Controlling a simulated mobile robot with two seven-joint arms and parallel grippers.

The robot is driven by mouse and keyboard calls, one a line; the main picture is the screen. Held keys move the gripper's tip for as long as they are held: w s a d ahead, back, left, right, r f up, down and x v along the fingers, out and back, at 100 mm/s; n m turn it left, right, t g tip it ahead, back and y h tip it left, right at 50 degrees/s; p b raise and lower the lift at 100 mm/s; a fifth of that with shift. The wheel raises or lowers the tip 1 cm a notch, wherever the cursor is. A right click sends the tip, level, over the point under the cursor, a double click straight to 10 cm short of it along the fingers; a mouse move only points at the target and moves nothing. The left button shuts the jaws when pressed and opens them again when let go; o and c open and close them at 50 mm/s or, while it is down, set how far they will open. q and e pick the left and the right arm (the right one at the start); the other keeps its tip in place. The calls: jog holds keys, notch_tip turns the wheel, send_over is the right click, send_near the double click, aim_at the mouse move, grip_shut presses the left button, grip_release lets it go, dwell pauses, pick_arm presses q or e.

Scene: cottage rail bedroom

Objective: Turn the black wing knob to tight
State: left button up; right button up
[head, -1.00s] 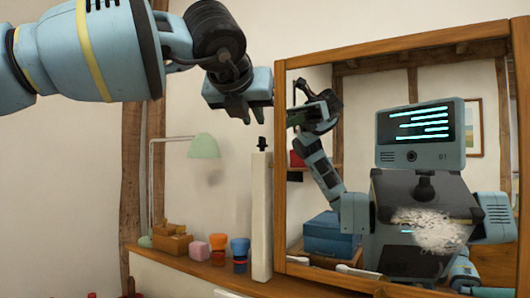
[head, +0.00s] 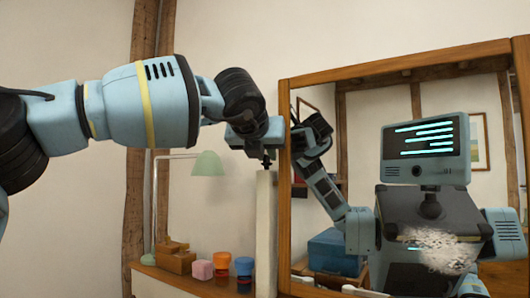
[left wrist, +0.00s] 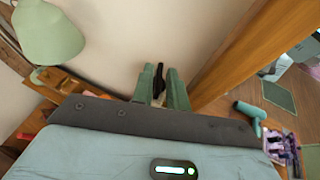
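The black wing knob (head: 266,164) stands on top of a white upright post (head: 265,225) beside the mirror's left edge. My left gripper (head: 264,148) is directly above it, pointing down, and hides its upper part in the head view. In the left wrist view, the two green fingers of my left gripper (left wrist: 161,88) are apart, with the dark knob (left wrist: 159,74) showing between them. A gap shows beside the knob, so the fingers look open around it; contact is unclear. My right gripper is not in view.
The wood-framed mirror (head: 285,190) stands close to the right of the post and reflects my body. A green lamp (head: 208,164), a wooden box (head: 175,258), a pink block (head: 203,269) and small coloured jars (head: 243,270) are on the shelf at left.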

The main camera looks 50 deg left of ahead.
pick_arm(q)
grip_shut()
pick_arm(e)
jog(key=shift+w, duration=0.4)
